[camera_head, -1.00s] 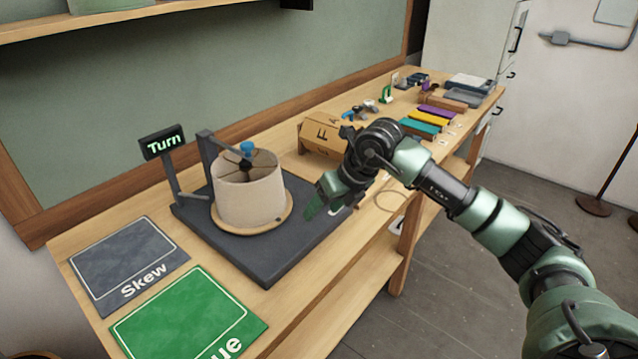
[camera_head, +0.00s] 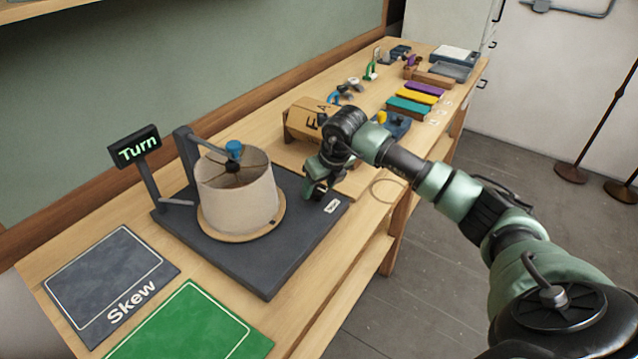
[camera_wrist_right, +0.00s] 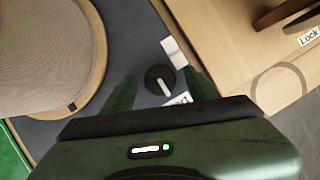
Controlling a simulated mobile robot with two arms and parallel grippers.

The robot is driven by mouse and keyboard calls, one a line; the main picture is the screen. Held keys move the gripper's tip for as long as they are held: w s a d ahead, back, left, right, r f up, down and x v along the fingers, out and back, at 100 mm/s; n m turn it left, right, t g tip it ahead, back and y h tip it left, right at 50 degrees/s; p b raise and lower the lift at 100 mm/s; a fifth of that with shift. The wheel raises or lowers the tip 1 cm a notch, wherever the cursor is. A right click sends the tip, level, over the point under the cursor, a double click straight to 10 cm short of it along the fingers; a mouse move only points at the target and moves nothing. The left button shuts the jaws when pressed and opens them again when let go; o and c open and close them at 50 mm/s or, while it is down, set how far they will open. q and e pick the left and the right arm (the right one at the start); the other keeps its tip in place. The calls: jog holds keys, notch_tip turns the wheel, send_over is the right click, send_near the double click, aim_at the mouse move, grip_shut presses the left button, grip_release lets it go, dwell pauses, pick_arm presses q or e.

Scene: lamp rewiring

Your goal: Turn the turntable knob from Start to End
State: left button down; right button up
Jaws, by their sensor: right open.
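The turntable knob (camera_wrist_right: 160,80) is small, round and black with a white pointer line, on the dark turntable base (camera_head: 262,270). White labels (camera_wrist_right: 174,52) lie beside it, their text unreadable here. The pointer line slants toward the lower label. My right gripper (camera_wrist_right: 160,76) is open, with one green finger on each side of the knob; I cannot tell whether they touch it. In the head view my right gripper (camera_head: 316,188) points down over the base's right part and hides the knob. A beige lampshade (camera_head: 238,195) stands on the round wooden turntable (camera_head: 240,235). My left gripper is not in view.
A lit "Turn" sign (camera_head: 138,147) stands left of the lampshade. A grey "Skew" mat (camera_head: 105,275) and a green mat (camera_head: 190,330) lie in front. A cardboard box (camera_head: 303,121) and coloured blocks (camera_head: 418,96) stand farther along the bench (camera_head: 365,225).

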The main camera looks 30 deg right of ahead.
jog(key=shift+f, duration=0.15)
grip_shut()
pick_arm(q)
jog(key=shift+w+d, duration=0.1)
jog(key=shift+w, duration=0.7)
